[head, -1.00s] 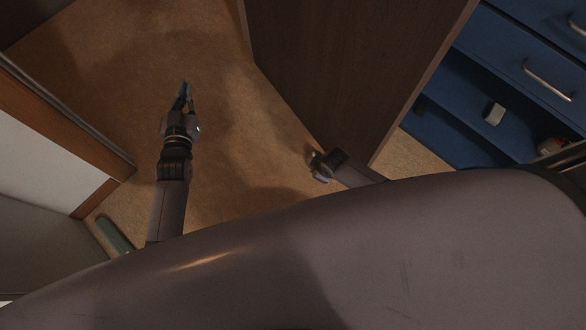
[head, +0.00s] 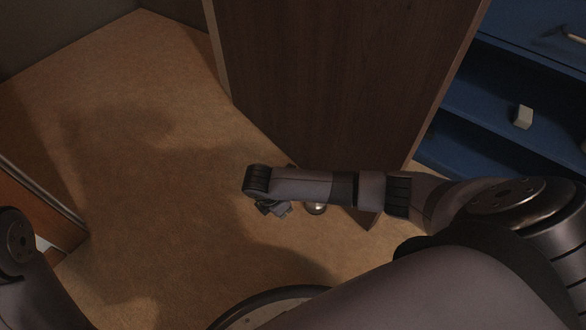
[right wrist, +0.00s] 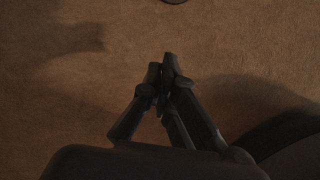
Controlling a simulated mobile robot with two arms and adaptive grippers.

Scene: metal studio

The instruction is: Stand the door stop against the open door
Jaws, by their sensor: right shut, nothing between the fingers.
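The door (head: 330,80) is a dark brown wooden panel in the upper middle of the head view. My right gripper (head: 273,208) is beside its lower part, partly hidden under my right wrist. In the right wrist view the right gripper (right wrist: 168,75) is shut with nothing between its fingertips, over bare carpet. A shiny round metal piece (head: 316,209) shows just below my right forearm; I cannot tell whether it is a knob or the door stop. My left gripper is out of view; only part of my left arm shows at the lower left.
Blue shelving (head: 480,130) with a small whitish block (head: 523,117) stands right of the door. A wood-edged panel (head: 45,215) is at the left. Tan carpet (head: 150,160) between them is clear. A dark rounded thing (right wrist: 174,1) is cut off at the top of the right wrist view.

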